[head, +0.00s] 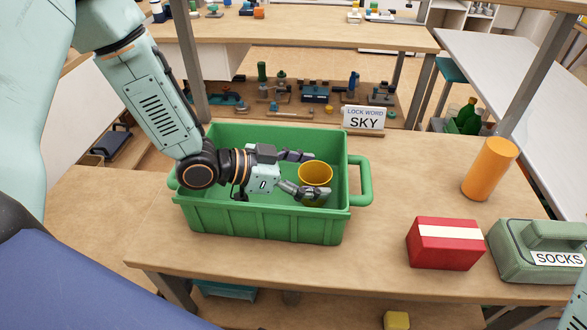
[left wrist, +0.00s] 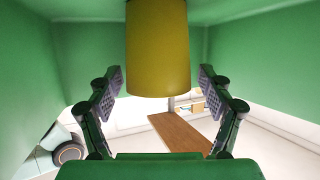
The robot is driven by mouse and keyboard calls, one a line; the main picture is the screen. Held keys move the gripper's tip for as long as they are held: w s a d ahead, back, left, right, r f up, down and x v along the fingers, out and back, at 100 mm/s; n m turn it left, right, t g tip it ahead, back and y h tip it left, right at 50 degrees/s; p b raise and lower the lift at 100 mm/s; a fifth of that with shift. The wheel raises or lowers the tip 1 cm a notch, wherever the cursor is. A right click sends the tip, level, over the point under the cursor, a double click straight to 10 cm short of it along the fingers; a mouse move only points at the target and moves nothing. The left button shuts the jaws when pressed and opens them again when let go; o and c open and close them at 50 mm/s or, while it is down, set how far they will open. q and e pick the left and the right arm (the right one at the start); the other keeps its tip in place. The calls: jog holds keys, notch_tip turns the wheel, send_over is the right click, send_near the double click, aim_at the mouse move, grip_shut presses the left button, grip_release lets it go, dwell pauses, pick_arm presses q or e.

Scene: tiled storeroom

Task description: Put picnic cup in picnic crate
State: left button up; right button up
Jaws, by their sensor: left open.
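The yellow picnic cup (head: 315,188) stands upright inside the green picnic crate (head: 262,228), toward its right end. My left gripper (head: 306,174) reaches into the crate, its open fingers on either side of the cup. In the left wrist view the cup (left wrist: 158,55) is between the two finger pads (left wrist: 160,85), with a gap on each side. The crate's green walls (left wrist: 25,70) surround it there. My right gripper is not in view.
An orange cylinder (head: 489,170), a red box with a white band (head: 440,250) and a green case labelled SOCKS (head: 540,255) stand right of the crate. A sign reading SKY (head: 363,118) stands behind it. The tabletop (head: 400,185) between crate and cylinder is clear.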

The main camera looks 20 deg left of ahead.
pick_arm(q)
jog(key=p+v, duration=0.1)
jog(key=v, duration=0.2)
jog(key=shift+a+r, duration=0.1)
jog(key=shift+r, duration=0.1)
jog(key=shift+p+v, duration=0.8)
jog(key=shift+v, duration=0.25)
jog(key=shift+s+a+r+p, duration=0.1)
jog(key=shift+s+a+p, duration=0.2)
jog(key=shift+s+a, duration=0.15)
